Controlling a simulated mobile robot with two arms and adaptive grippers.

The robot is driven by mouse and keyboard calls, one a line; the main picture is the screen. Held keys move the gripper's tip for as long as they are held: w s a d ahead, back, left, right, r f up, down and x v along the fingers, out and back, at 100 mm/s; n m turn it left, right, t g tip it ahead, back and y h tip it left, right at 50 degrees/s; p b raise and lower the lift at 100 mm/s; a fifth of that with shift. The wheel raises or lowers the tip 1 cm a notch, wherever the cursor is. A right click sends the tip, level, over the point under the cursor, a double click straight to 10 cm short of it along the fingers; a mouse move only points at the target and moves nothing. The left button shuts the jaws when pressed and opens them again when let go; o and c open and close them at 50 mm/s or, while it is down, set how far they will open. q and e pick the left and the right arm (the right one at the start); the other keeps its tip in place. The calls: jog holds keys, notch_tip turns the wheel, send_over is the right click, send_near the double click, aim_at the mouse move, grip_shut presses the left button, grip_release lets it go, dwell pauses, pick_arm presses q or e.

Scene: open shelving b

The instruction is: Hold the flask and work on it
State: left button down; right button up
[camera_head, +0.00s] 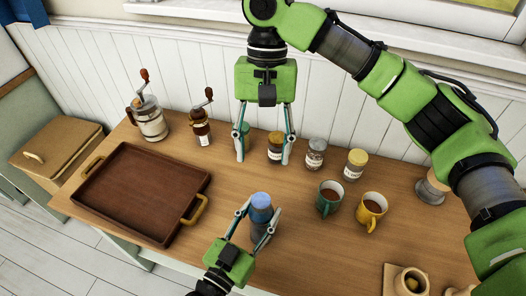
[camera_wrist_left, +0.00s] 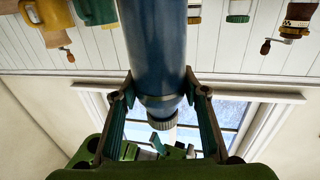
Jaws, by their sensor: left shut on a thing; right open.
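The flask (camera_head: 261,213) is a dark blue cylinder with a lighter blue top, near the front edge of the wooden table. My left gripper (camera_head: 260,220) is shut on it, one finger on each side. In the left wrist view the flask (camera_wrist_left: 156,45) stands large between the fingers of the left gripper (camera_wrist_left: 158,90). My right gripper (camera_head: 263,161) is open and empty. It points down behind the flask, apart from it, with its fingers in front of the row of jars in the picture.
Several jars, one being a yellow-lidded jar (camera_head: 355,164), stand along the back. A green mug (camera_head: 328,198) and a yellow mug (camera_head: 371,212) stand right of the flask. A brown tray (camera_head: 108,223) lies left. Two grinders, including a white one (camera_head: 150,120), stand behind it.

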pick_arm(q)
jog(key=c, duration=1.2)
grip_release()
jog(key=shift+o, duration=0.2)
jog(key=v, duration=1.2)
jog(key=shift+s, duration=0.1)
